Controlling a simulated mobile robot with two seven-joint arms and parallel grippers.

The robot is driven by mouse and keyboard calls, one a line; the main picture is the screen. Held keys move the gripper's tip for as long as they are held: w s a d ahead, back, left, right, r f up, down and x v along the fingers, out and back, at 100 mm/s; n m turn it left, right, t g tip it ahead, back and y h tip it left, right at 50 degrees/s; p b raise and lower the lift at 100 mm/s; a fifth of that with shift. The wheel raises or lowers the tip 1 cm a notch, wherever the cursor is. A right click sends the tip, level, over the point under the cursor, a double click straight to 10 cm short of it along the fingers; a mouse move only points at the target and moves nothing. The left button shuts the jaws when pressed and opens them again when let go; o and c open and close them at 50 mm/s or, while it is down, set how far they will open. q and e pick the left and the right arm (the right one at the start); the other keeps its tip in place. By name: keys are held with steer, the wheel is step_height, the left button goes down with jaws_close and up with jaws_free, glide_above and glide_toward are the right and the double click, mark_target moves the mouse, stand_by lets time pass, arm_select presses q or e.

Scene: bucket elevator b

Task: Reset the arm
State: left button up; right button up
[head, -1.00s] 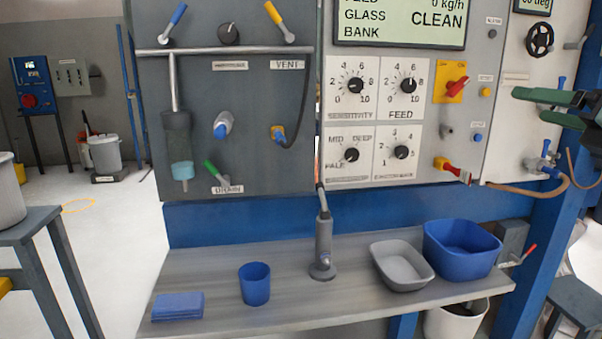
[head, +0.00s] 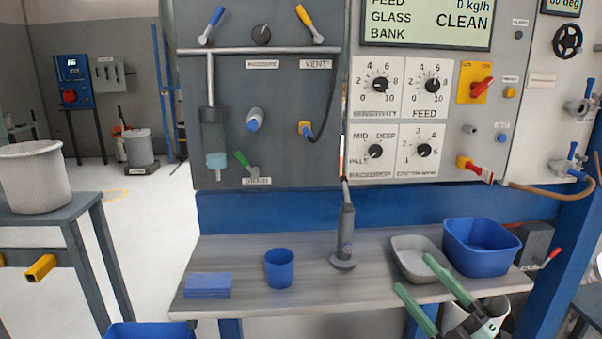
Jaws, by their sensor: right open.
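My right gripper (head: 424,285) shows at the lower right with two green fingers spread apart. It is open and nothing shows between the fingers. Its fingertips overlap the front of the shelf and the lower edge of the grey tray (head: 408,262) in the picture; I cannot tell whether they touch. My left gripper is not in view.
A blue tub (head: 482,250), a blue cup (head: 279,270), folded blue cloths (head: 208,285) and a grey stand-mounted tool (head: 345,235) are on the shelf (head: 315,290). Above is a panel with knobs and levers (head: 480,88). A white bucket stands below the shelf, partly hidden.

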step_height(320, 180, down, 13)
steer(key=s+m+h, duration=0.3)
steer(key=m+h, duration=0.3)
steer(key=m, duration=0.3)
steer(key=s+a+f+m+g+h, duration=0.1)
steer(key=s+a+f+m+g, duration=0.15)
steer(key=s+f, duration=0.45)
steer(key=s+a+f+m+g, duration=0.25)
steer(key=s+f+g, duration=0.2)
steer(key=f, duration=0.35)
steer(key=s+a+f+m+g+h, duration=0.1)
steer(key=s+a+f+m+g, duration=0.15)
steer(key=s+f, duration=0.5)
arm_select(q)
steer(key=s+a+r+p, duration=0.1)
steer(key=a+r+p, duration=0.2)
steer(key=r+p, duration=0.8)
steer(key=p, duration=0.5)
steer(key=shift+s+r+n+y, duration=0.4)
arm_select(e)
steer(key=d+r, duration=0.4)
steer(key=r, duration=0.8)
steer(key=shift+s+m+h, duration=0.2)
steer(key=shift+m+h, duration=0.1)
steer(key=shift+m, duration=0.15)
steer(key=shift+d+r, duration=0.1)
